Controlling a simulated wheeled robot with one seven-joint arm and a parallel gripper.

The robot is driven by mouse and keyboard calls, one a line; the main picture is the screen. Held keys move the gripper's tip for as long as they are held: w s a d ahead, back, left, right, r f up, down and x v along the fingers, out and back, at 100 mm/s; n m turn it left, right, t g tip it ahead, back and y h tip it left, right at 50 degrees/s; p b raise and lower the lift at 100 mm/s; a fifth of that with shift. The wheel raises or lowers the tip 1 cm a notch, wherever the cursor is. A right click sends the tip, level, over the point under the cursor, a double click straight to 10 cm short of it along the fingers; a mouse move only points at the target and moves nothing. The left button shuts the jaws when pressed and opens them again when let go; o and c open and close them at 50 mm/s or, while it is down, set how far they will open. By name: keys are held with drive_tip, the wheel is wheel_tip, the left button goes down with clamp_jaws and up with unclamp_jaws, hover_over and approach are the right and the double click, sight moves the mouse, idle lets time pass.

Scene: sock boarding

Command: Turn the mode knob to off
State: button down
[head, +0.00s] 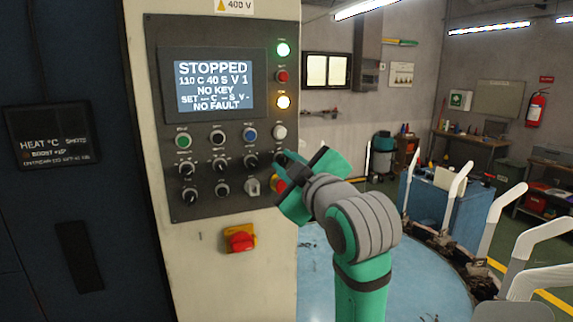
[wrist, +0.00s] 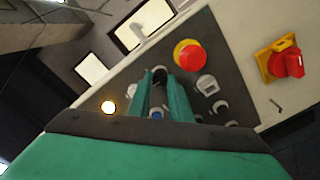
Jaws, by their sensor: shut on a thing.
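The grey control panel (head: 205,120) carries rows of buttons and black knobs. My gripper (head: 283,160) is at the panel's right edge, level with the second row, below the white button (head: 279,132). In the wrist view my gripper (wrist: 161,82) has its two green fingers on either side of a black knob (wrist: 160,73), taken as the mode knob, and is shut on it. The knob's label and pointer cannot be read; in the head view the gripper hides it. The screen (head: 212,84) reads STOPPED, NO KEY and NO FAULT.
A red and yellow emergency stop (wrist: 189,56) sits close beside the fingers. A grey key switch (head: 252,186) is left of it. A red switch on a yellow plate (head: 240,238) is below the panel.

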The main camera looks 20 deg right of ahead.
drive_tip(key=shift+f, duration=0.1)
drive_tip(key=c, duration=1.7)
unclamp_jaws()
drive_tip(key=shift+s, duration=0.1)
drive_tip(key=shift+o, duration=0.4)
drive_tip(key=s, duration=1)
drive_tip(key=shift+s+d, duration=0.2)
drive_tip(key=shift+s, duration=0.15)
